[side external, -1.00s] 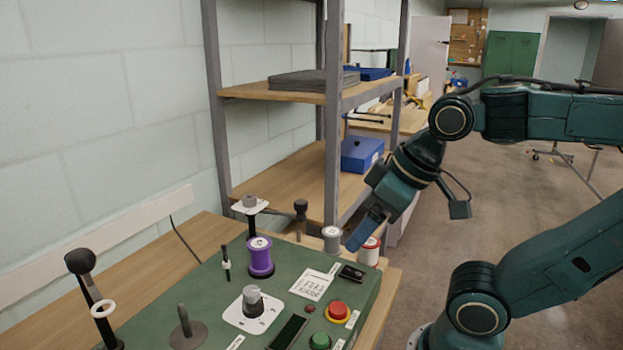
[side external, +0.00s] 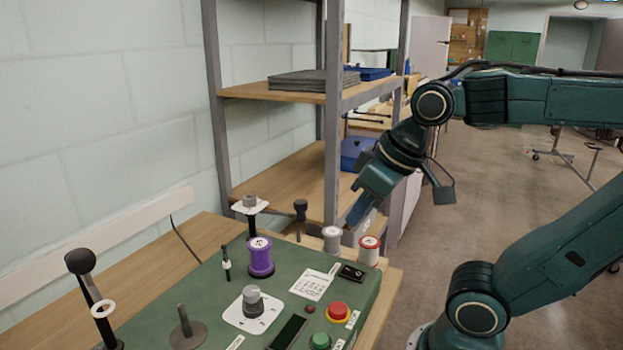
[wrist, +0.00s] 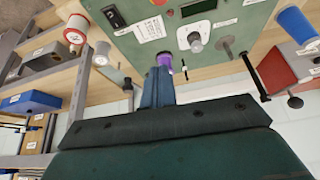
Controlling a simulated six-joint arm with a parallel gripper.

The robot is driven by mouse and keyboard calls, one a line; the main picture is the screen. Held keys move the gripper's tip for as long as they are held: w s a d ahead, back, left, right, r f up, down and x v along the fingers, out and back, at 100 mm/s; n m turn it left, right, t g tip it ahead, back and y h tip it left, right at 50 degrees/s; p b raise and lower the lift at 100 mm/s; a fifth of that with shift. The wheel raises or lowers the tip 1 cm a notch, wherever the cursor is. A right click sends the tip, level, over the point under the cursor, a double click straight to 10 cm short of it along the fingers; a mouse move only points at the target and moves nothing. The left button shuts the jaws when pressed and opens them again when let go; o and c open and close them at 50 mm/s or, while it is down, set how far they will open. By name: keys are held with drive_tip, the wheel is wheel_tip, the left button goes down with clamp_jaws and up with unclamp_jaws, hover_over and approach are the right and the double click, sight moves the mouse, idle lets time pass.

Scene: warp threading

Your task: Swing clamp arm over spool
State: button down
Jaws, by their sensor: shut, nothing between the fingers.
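A purple spool (side external: 261,258) stands upright on the green panel (side external: 215,290). It also shows in the wrist view (wrist: 165,61), just beyond my fingertips and partly hidden by them. A dark lever with a round black knob (side external: 80,262) and a white ring stands at the panel's left; I cannot tell for sure whether it is the clamp arm. A dark post with a white plate (side external: 250,205) stands behind the spool. My gripper (side external: 352,222) is shut and empty, in the air to the right of the purple spool; its fingers show in the wrist view (wrist: 158,78).
A grey-white spool (side external: 331,240) and a red-rimmed white spool (side external: 369,251) stand near the panel's back right corner. A grey knob (side external: 253,301), red button (side external: 338,311) and green button (side external: 320,341) are on the panel. A shelf rack (side external: 334,130) stands behind.

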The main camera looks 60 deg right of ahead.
drive_tip(key=w+d+m+g+h, duration=0.1)
drive_tip(key=w+d+m, duration=0.2)
drive_tip(key=w+d, duration=0.5)
drive_tip(key=w+d+r+m+g+h, duration=0.1)
drive_tip(key=w+d+m, duration=0.3)
drive_tip(key=w+d, duration=0.4)
drive_tip(key=w, duration=0.5)
drive_tip(key=shift+d+g, duration=0.3)
wheel_tip(320, 180, down, 9)
drive_tip(key=shift+s+a, duration=0.3)
drive_tip(key=shift+a+f+m, duration=0.1)
drive_tip(key=shift+a+m, duration=0.05)
drive_tip(key=shift+m, duration=0.25)
